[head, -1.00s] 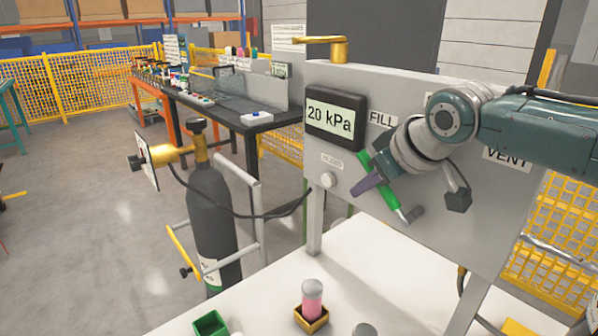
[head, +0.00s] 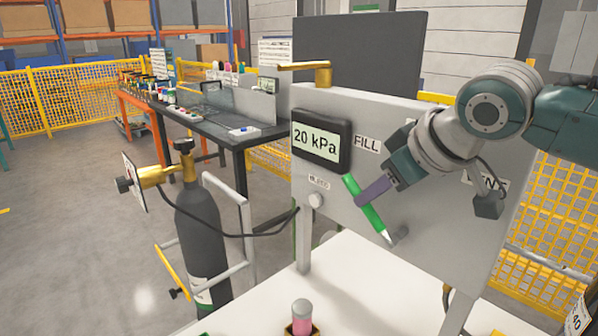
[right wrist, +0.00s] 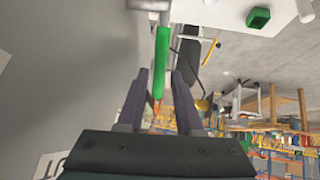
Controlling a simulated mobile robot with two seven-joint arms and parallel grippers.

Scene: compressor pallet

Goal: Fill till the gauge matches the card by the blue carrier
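The gauge (head: 321,141) on the grey panel reads 20 kPa. A FILL label (head: 367,145) is beside it. A green lever (head: 364,203) with a pale lower end slants down to the right below the label. My right gripper (head: 366,197), with purple fingers, is at the lever. In the right wrist view the green lever (right wrist: 161,65) runs between the fingers, with gaps on both sides, so the gripper looks open around it. A white card (head: 578,318) shows at the bottom right edge, cut off and not clearly readable. No blue carrier shows. My left gripper is out of view.
My right forearm partly covers the VENT label (head: 487,181). A dark gas cylinder (head: 203,235) with a brass valve and hose stands left of the panel. A pink-and-grey piece (head: 301,314) sits on the white table (head: 370,275). A green container (right wrist: 258,18) shows in the wrist view.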

